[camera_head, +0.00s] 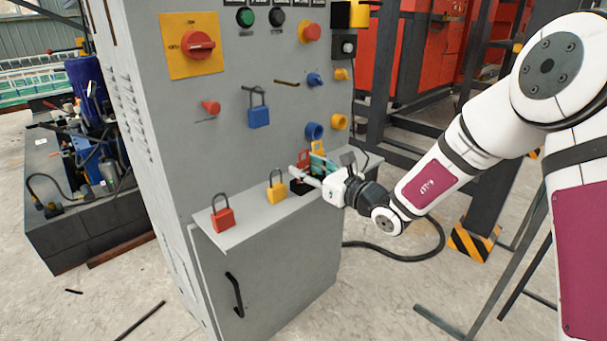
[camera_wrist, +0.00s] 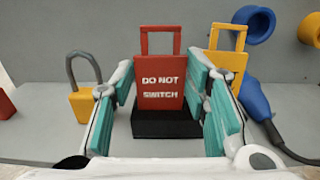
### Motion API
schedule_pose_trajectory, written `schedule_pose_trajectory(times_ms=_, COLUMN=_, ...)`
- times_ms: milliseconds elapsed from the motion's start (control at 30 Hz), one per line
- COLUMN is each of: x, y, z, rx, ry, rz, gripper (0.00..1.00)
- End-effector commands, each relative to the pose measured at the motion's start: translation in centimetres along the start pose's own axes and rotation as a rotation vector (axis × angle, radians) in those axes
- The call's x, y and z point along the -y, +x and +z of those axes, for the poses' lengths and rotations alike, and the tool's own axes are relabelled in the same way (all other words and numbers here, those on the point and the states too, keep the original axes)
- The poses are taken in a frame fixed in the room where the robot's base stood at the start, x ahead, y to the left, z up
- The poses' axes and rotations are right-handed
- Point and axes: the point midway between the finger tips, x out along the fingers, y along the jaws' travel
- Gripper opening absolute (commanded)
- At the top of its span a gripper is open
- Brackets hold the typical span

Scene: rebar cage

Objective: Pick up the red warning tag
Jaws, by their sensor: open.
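The red warning tag (camera_wrist: 160,88), marked "DO NOT SWITCH", stands upright on a black base (camera_wrist: 165,124) in the middle of the wrist view. My gripper (camera_wrist: 163,95) is open, with one teal-padded finger on each side of the tag. I cannot tell whether either finger touches it. In the head view my gripper (camera_head: 312,172) is at the right part of the grey cabinet's shelf, and the red tag (camera_head: 304,157) is partly hidden behind it.
A yellow tag (camera_wrist: 226,66) stands close right of the red tag, partly behind my right finger. A yellow padlock (camera_head: 277,187) and a red padlock (camera_head: 222,213) stand left on the shelf (camera_head: 250,218). A blue tool (camera_wrist: 255,97) lies right. The upright panel (camera_head: 235,75) rises behind.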

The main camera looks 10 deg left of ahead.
Motion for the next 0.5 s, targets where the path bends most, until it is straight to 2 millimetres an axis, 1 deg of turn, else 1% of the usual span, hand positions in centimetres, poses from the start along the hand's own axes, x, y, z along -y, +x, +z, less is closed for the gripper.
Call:
schedule_pose_trajectory(times_ms=33, x=0.11, y=-0.04, z=0.0, rx=0.0, ry=0.0, rz=-0.002, gripper=0.43)
schedule_pose_trajectory(times_ms=67, x=0.11, y=-0.05, z=0.0, rx=0.0, ry=0.0, rz=-0.002, gripper=0.4)
schedule_pose_trajectory(times_ms=100, x=0.12, y=-0.06, z=0.0, rx=0.0, ry=0.0, rz=-0.002, gripper=0.31)
schedule_pose_trajectory(times_ms=133, x=0.12, y=-0.06, z=-0.01, rx=-0.001, ry=0.0, rz=-0.002, gripper=0.24)
schedule_pose_trajectory(times_ms=167, x=0.11, y=-0.06, z=-0.01, rx=-0.001, ry=0.0, rz=-0.002, gripper=0.21)
schedule_pose_trajectory(times_ms=500, x=0.07, y=-0.08, z=0.03, rx=-0.001, ry=0.0, rz=-0.001, gripper=0.2)
